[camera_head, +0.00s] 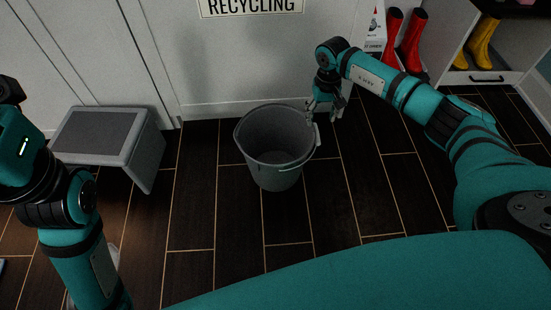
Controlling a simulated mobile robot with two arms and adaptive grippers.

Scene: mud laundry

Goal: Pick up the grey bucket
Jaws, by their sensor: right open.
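The grey bucket (273,172) stands upright on the dark floor near the middle of the head view. Its open top faces up, and it looks empty. A pale handle hangs along its right front side. My right gripper (322,109) is at the bucket's upper right rim with its fingers open, pointing down. I cannot tell whether a finger touches the rim. My left arm comes in at the left edge, and its gripper fingers are not in the picture.
A grey stool (148,150) stands left of the bucket. A white wall with a recycling sign (250,6) is behind. Red boots (410,40) and a white shelf unit (490,77) with yellow boots (482,42) are at the back right. The floor in front of the bucket is clear.

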